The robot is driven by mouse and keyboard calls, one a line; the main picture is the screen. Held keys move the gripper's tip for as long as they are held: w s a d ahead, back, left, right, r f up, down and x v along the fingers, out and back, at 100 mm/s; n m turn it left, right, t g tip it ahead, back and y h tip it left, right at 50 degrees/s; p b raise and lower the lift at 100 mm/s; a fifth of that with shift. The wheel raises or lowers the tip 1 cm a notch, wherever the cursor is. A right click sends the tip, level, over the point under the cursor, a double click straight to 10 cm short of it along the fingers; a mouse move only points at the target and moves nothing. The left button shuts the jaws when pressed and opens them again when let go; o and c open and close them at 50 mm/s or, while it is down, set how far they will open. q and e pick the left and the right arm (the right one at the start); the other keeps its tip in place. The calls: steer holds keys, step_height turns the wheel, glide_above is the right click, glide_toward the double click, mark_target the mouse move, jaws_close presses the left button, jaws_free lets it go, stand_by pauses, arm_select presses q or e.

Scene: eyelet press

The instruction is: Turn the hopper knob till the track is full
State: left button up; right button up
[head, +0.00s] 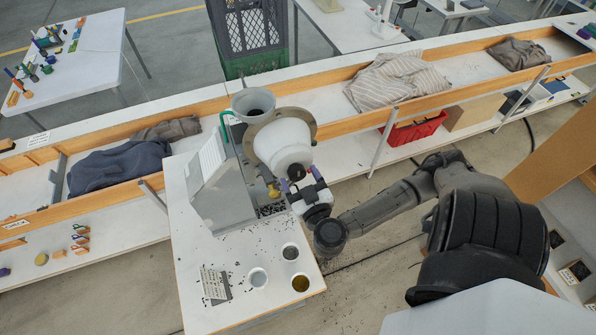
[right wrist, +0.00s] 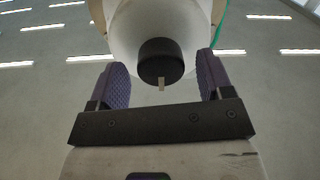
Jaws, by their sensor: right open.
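The white hopper (head: 284,142) with a tan flange sits on the grey eyelet press (head: 222,192) on a white table. In the right wrist view the black hopper knob (right wrist: 160,58), with a small pale tab, is on the hopper's end. My right gripper (right wrist: 161,75) is open, its two purple padded fingers on either side of the knob with a visible gap on each side. In the head view my right gripper (head: 300,181) is close against the hopper's near side and partly hides the knob. I cannot make out the track or how full it is. My left gripper is not in view.
Small cups (head: 258,277) stand at the table's front, with dark bits scattered around them. A printed card (head: 213,283) lies to their left. A grey funnel (head: 253,104) is behind the hopper. A long wooden-edged bench with cloths runs behind.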

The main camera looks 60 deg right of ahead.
steer(key=shift+x, duration=0.8)
steer(key=shift+c, duration=0.2)
steer(key=c, duration=0.9)
steer(key=shift+o, duration=0.2)
